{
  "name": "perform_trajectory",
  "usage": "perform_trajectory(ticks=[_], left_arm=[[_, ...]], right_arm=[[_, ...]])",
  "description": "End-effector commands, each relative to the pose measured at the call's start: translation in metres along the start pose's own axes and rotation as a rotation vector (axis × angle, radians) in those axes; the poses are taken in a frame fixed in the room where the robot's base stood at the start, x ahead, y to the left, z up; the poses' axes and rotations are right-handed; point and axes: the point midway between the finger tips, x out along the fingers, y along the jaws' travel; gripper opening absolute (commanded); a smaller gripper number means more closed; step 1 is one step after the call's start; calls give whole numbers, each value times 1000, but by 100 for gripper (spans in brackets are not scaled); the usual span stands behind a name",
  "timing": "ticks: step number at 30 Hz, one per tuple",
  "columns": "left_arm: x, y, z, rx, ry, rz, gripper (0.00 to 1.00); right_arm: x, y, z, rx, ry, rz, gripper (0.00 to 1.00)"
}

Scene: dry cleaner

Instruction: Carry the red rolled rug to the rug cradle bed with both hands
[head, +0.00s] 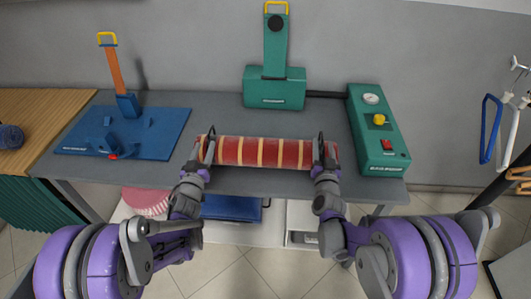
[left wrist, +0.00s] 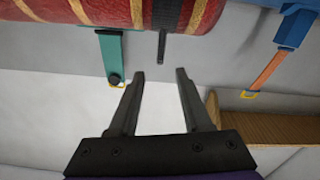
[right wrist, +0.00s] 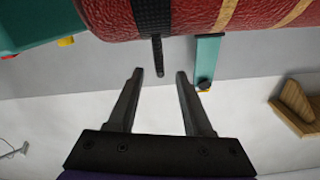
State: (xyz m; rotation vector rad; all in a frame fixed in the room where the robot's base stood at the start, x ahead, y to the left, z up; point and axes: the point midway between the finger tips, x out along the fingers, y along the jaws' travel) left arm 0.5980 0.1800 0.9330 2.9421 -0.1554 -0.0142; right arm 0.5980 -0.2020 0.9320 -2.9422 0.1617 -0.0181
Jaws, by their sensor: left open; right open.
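The red rolled rug (head: 262,152) with tan stripes lies lengthwise left to right near the table's front edge. A dark strap (right wrist: 153,18) wraps it near each end, with a thin dark tab (left wrist: 162,46) sticking out. My left gripper (head: 208,155) is open at the rug's left end; in the left wrist view the tab is just beyond its fingertips (left wrist: 160,74). My right gripper (head: 321,156) is open at the right end; in its wrist view the tab reaches near the fingertips (right wrist: 160,74). Neither holds the rug. I cannot clearly identify the cradle bed.
A blue platform (head: 165,138) with small raised blocks and an orange post stands left on the grey table (head: 225,117). A teal press (head: 275,88) stands behind the rug. A teal control box (head: 378,130) stands close on the right. Hangers (head: 492,125) hang far right.

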Motion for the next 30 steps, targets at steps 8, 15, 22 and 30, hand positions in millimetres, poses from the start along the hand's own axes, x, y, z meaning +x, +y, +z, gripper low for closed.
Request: perform_trajectory(ticks=[8,15,22,30], left_arm=[[52,0,0,-1,0,0,49],[80,0,0,-1,0,0,49],[86,0,0,0,-1,-1,49],[86,0,0,-1,-1,-1,32]], right_arm=[[52,0,0,1,0,0,50],[80,0,0,2,-1,0,50],[86,0,0,1,-1,0,50],[86,0,0,1,-1,0,34]])
